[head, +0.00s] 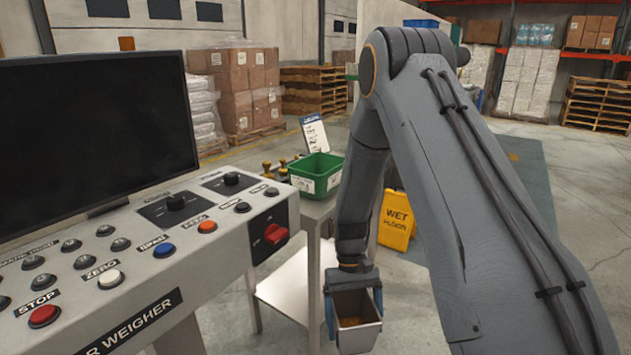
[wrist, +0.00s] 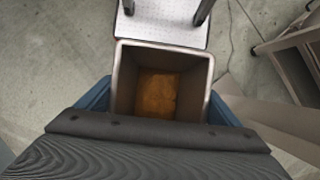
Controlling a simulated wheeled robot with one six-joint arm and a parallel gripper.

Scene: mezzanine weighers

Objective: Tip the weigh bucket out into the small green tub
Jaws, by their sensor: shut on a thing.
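My gripper (head: 354,288) is shut on the weigh bucket (head: 357,335), a square grey metal bucket, with a blue finger on each side of it. The bucket hangs upright at the lower middle of the head view, in front of the small table. In the wrist view the weigh bucket (wrist: 204,95) shows its open top, with orange-brown stuff at its bottom. The small green tub (head: 318,174) stands on the small table, up and to the left of my gripper. Its inside is only partly visible. The tub is not in the wrist view.
The small metal table (head: 315,212) has a lower shelf (head: 297,280). A weigher console (head: 135,262) with buttons and a black screen (head: 90,140) fills the left. Brass weights (head: 268,168) and a sign card (head: 313,133) stand near the tub. A yellow wet-floor sign (head: 396,220) stands behind my arm.

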